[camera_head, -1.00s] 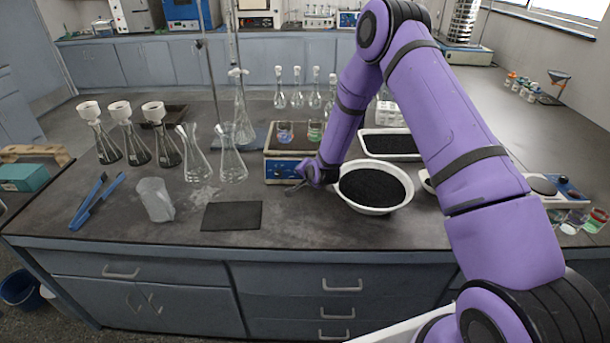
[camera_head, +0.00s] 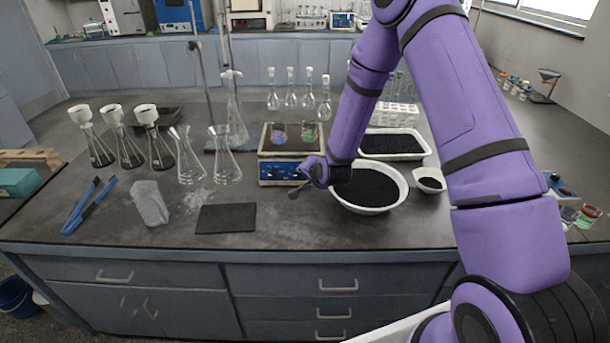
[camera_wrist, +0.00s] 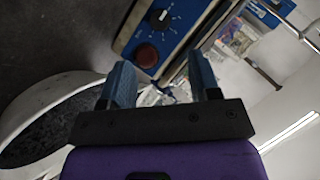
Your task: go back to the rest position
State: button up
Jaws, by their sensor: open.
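My purple arm reaches over the bench in the head view. My gripper (camera_head: 297,192) hangs above the bench, between the front of the blue-and-white scale and the white bowl of black grains. In the wrist view its two blue fingers (camera_wrist: 165,82) stand apart with nothing between them. The bowl (camera_head: 372,211) shows at the left of the wrist view (camera_wrist: 22,118). The scale's blue front panel (camera_head: 284,170), with a knob and a red button (camera_wrist: 146,55), is close beyond the fingers.
Several glass flasks stand to the left, and two small beakers sit on the scale. A dark mat (camera_head: 226,217), a crumpled grey-white bag (camera_head: 150,203) and blue tongs (camera_head: 88,205) lie near the front edge. A black-filled tray (camera_head: 424,157) and a small dish (camera_head: 430,180) are at right.

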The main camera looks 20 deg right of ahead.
jog(key=shift+s+r, duration=0.25)
jog(key=shift+s, duration=0.05)
jog(key=s+d+r+n+g, duration=0.15)
jog(key=s+r, duration=0.25)
jog(key=r, duration=0.5)
jog(key=s+r+n, duration=0.2)
jog(key=s+r, duration=0.2)
jog(key=r, duration=0.4)
jog(key=s+d+r+n+g, duration=0.15)
jog(key=s+r, duration=0.25)
jog(key=r, duration=0.5)
jog(key=s+r+n, duration=0.1)
jog(key=s+r, duration=0.3)
jog(key=s, duration=0.5)
jog(key=s+d+r+n+g, duration=0.1)
jog(key=s+r+n, duration=0.1)
jog(key=s, duration=0.7)
jog(key=s+d+r+n+g+h, duration=0.1)
jog(key=s+r, duration=0.4)
jog(key=s, duration=0.5)
jog(key=shift+r+n, duration=0.3)
jog(key=shift+n, duration=0.1)
